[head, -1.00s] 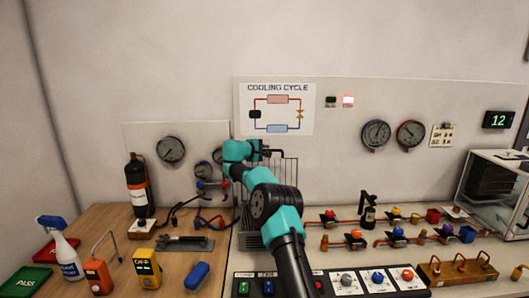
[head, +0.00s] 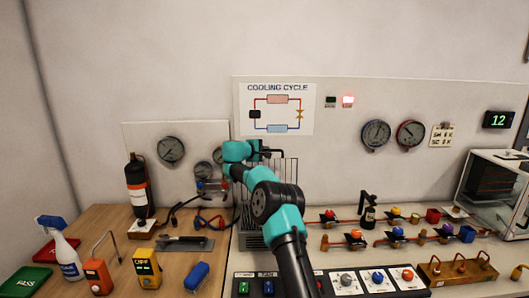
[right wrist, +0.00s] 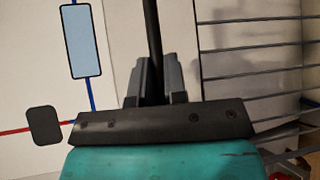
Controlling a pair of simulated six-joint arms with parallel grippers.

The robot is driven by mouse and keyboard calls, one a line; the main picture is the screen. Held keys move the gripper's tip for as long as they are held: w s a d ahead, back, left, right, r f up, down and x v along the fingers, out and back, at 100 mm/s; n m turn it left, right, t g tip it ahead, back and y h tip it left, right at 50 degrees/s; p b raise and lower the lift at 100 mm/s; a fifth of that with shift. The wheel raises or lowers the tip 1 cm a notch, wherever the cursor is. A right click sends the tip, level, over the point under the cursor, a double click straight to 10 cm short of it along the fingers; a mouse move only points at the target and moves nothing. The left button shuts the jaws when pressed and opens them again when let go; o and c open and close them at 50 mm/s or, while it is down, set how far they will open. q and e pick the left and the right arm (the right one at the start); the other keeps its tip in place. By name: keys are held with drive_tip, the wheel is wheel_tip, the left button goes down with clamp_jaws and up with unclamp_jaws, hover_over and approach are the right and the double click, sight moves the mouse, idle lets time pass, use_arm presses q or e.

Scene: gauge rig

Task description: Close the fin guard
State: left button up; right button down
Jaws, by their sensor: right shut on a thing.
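The fin guard is a grid of thin wires (head: 290,172) standing upright behind my right arm, in front of the wall panel. My right gripper (head: 266,152) is at its upper part, just below the cooling cycle poster. In the right wrist view the fingers (right wrist: 154,80) are shut on a dark upright bar (right wrist: 152,28), the guard's handle or edge. The guard's wires (right wrist: 255,62) run to the right of the bar there. My arm hides much of the guard and what lies behind it in the head view. My left gripper is not in view.
Gauges (head: 171,149) and a black bottle (head: 137,185) stand to the left. A control panel with knobs (head: 378,279) lies in front on the right. Pipes with coloured valves (head: 356,236) cover the right bench. A glass-fronted box (head: 495,190) stands far right.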

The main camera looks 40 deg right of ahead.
drive_tip(key=s+a+f+m+h, duration=0.2)
drive_tip(key=s+a+m+h, duration=0.1)
drive_tip(key=s+a, duration=0.6)
drive_tip(key=shift+s+a+m+t+h, duration=0.15)
drive_tip(key=shift+s+m+t+h, duration=0.2)
drive_tip(key=shift+s, duration=0.4)
idle(0.4)
drive_tip(key=c, duration=1.4)
unclamp_jaws()
drive_tip(key=shift+c, duration=0.2)
drive_tip(key=shift+a, duration=0.1)
drive_tip(key=s+a+f, duration=0.1)
drive_tip(key=a, duration=1.6)
drive_tip(key=shift+f, duration=0.25)
